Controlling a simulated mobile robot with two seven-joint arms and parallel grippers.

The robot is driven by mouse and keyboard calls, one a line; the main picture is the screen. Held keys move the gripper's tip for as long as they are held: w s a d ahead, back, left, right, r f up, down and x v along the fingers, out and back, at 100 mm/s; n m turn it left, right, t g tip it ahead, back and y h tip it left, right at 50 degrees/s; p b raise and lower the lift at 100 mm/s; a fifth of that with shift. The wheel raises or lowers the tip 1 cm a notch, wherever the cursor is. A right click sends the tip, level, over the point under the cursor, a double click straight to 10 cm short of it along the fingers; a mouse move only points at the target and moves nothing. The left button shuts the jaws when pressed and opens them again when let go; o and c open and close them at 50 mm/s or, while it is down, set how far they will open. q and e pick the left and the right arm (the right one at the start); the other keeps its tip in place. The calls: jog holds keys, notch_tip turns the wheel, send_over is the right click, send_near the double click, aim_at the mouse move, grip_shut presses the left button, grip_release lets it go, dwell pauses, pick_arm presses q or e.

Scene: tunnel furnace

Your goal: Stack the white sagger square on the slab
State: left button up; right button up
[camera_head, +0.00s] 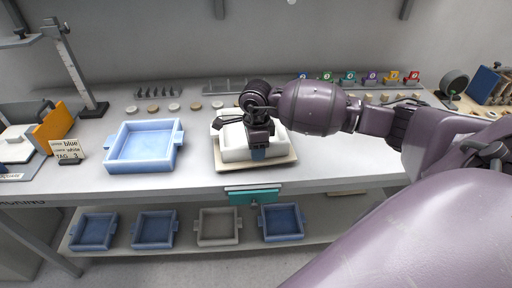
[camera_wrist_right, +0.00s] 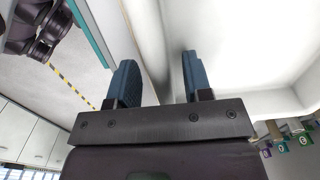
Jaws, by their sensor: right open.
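The white sagger (camera_head: 232,143) is a shallow tray with upright walls. In the head view it rests on the beige slab (camera_head: 228,168), whose rim shows around its front and sides. It looks roughly in line with the slab; the arm hides its back right part, so exact squareness cannot be told. My right gripper (camera_head: 259,153) points down at the sagger's front wall. In the right wrist view the gripper (camera_wrist_right: 158,60) is open, its two blue fingers on either side of the pale wall (camera_wrist_right: 153,35). I cannot tell whether they touch it. My left gripper is not in view.
A blue sagger (camera_head: 145,147) stands left of the slab. A tag card (camera_head: 68,152) reads blue and white. A height gauge (camera_head: 82,75) stands at the back left. Several saggers lie on the lower shelf (camera_head: 187,240). Small discs line the back. The bench between the blue sagger and slab is clear.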

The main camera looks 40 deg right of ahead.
notch_tip(320, 180, up, 10)
jog(key=shift+r, duration=0.25)
dwell(0.5)
